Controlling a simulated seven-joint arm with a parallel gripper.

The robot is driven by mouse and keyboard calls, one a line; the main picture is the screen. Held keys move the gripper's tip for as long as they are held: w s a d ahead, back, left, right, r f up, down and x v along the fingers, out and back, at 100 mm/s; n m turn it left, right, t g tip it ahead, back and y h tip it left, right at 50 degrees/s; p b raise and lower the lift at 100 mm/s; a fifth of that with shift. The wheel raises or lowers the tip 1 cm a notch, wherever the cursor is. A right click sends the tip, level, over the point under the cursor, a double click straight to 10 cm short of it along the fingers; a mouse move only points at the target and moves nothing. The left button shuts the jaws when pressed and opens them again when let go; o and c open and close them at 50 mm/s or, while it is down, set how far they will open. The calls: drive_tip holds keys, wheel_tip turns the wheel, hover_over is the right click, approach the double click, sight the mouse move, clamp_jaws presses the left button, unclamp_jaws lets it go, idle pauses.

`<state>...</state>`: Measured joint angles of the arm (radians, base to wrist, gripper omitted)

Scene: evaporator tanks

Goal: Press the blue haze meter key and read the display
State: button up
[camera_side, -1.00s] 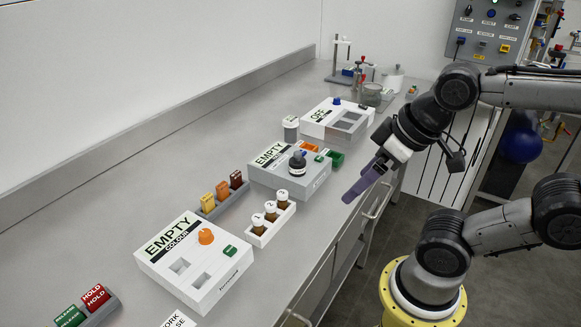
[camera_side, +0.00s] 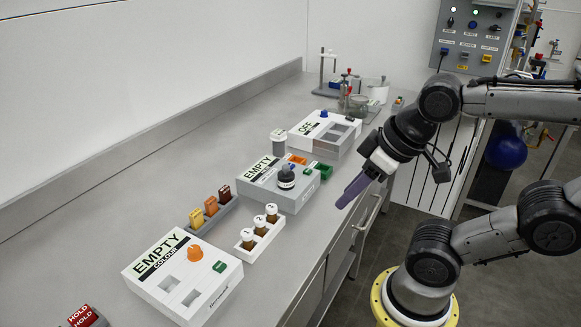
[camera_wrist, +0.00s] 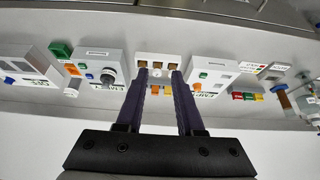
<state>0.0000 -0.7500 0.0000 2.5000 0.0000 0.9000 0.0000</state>
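The middle grey-white box, which I take for the haze meter (camera_side: 290,196), reads "EMPTY" on its display (camera_side: 258,169). A round dark cap or knob (camera_side: 286,173) stands on top. A small blue key (camera_wrist: 89,76) shows beside that dark part in the wrist view; in the side view it is too small to make out well. My gripper (camera_side: 342,205) hangs over the counter's front edge, right of the meter and apart from it. In the wrist view its two purple fingers (camera_wrist: 160,72) are spread, with nothing between them.
A colour meter (camera_side: 182,278) with an orange knob and green key also reads "EMPTY". A rack of brown vials (camera_side: 259,230) stands between the meters. Green and orange trays and a box reading "OFF" (camera_side: 324,133) lie beyond.

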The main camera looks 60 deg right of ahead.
clamp_jaws()
idle(1.2)
